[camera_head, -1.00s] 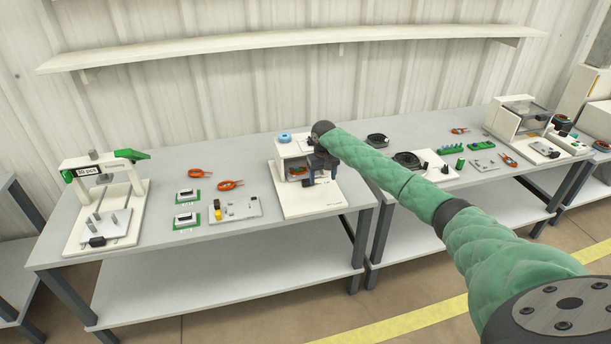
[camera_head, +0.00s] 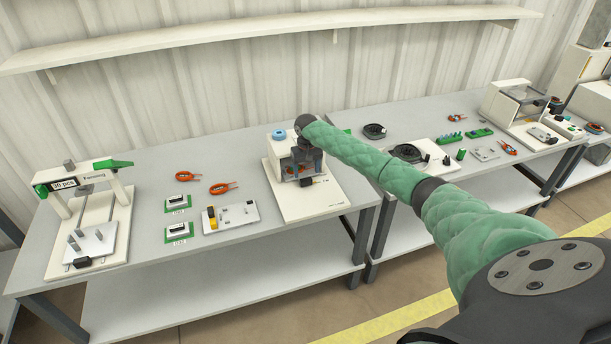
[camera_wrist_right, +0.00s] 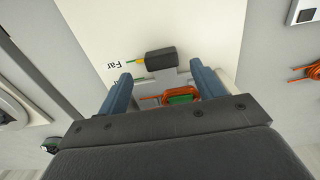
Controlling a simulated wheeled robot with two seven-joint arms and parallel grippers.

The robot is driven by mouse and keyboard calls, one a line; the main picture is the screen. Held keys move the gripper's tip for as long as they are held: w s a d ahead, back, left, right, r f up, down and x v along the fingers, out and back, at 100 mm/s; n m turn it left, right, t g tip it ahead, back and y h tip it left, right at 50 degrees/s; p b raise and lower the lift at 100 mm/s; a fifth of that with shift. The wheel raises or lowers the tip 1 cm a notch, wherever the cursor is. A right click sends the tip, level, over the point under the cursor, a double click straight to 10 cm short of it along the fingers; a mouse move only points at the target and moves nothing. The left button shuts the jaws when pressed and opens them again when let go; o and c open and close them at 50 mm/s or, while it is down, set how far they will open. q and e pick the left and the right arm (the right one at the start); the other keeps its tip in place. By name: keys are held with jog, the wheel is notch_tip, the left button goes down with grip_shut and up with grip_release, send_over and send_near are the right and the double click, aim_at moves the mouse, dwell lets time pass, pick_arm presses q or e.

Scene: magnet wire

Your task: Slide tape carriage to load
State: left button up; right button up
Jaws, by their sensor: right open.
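The white tape station (camera_head: 315,203) stands at the right end of the left bench, with a blue tape roll (camera_head: 279,134) on top. Its carriage has a black block-shaped handle (camera_head: 306,182) at the front. In the right wrist view the handle (camera_wrist_right: 161,62) lies just beyond and between the fingertips of my right gripper (camera_wrist_right: 160,75). Behind it a grey plate (camera_wrist_right: 178,80) carries an orange wire coil (camera_wrist_right: 163,99) with a green part. The right gripper (camera_head: 305,168) is open over the station's front and hides part of the carriage. My left gripper is out of view.
A white fixture (camera_head: 95,225) stands at the bench's left end. Between them lie orange coils (camera_head: 222,187), green-based blocks (camera_head: 178,203) and a grey plate (camera_head: 232,217) with parts. A second bench at right holds further fixtures. The left bench's front strip is clear.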

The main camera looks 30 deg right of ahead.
aim_at(306, 179)
jog(key=f, duration=0.4)
jog(key=shift+w+p, duration=0.3)
jog(key=shift+p, duration=0.1)
jog(key=shift+s+f, duration=0.2)
jog(key=shift+f, duration=0.1)
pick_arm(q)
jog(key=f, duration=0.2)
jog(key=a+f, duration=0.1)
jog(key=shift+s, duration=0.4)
pick_arm(e)
jog(key=shift+w+f, duration=0.1)
